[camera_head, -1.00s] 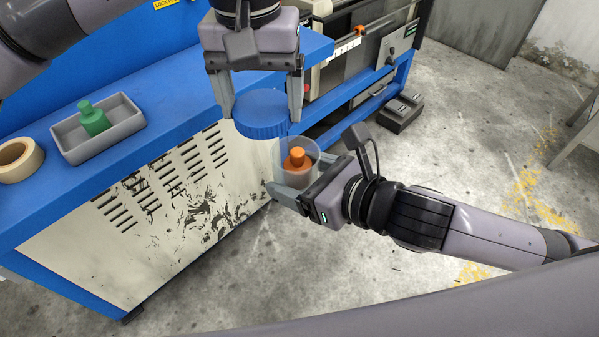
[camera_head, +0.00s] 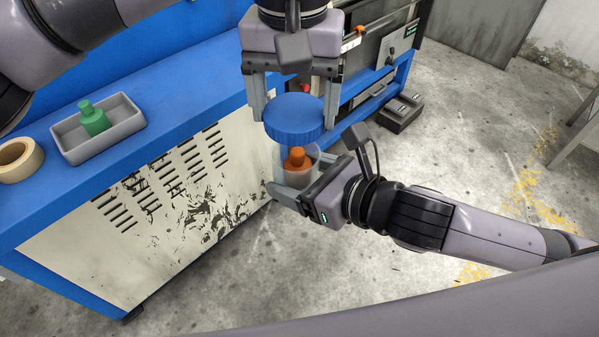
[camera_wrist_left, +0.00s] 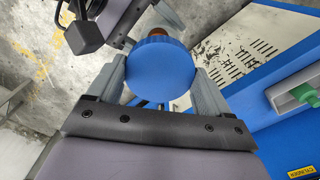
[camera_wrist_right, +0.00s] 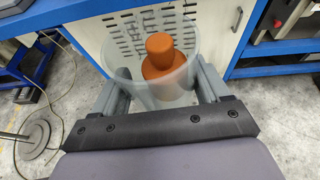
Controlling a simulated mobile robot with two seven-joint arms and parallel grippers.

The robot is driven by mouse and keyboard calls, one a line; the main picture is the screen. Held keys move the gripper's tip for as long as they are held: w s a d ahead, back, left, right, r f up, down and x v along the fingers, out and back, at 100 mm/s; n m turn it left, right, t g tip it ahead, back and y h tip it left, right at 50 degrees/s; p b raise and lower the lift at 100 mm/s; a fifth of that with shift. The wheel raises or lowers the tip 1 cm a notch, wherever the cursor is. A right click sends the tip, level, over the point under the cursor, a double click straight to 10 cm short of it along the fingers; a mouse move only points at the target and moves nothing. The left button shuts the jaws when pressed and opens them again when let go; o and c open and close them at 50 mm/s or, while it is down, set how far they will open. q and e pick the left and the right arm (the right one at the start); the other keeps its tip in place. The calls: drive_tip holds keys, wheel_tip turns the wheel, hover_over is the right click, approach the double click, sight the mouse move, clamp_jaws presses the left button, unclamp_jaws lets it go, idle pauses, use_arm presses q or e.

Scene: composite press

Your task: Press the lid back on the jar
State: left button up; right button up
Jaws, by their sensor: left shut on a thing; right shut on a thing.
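The blue ridged lid (camera_head: 294,118) is held between the fingers of my left gripper (camera_head: 293,112), which is shut on it. It also shows in the left wrist view (camera_wrist_left: 160,68). The clear jar (camera_head: 303,180) is held in the air by my right gripper (camera_head: 296,190), shut around its wall. An orange bottle-shaped thing (camera_head: 297,160) is inside the jar. In the right wrist view the jar (camera_wrist_right: 185,80) is open at the top. In the head view the lid is above the jar, and covers part of its rim from sight. I cannot tell the exact gap.
A blue bench (camera_head: 180,85) stands at the left with a grey tray (camera_head: 128,130) holding a green bottle-shaped thing (camera_head: 93,119). A tape roll (camera_head: 30,165) lies beside the tray. Open floor (camera_head: 400,300) lies below and right of the jar.

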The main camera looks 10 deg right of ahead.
use_arm(q)
drive_tip(key=shift+f, duration=1.15)
drive_tip(key=shift+s, duration=0.1)
drive_tip(key=shift+f, duration=0.9)
drive_tip(key=shift+f, duration=0.6)
drive_tip(key=o, duration=0.9)
wheel_tip(320, 180, up, 12)
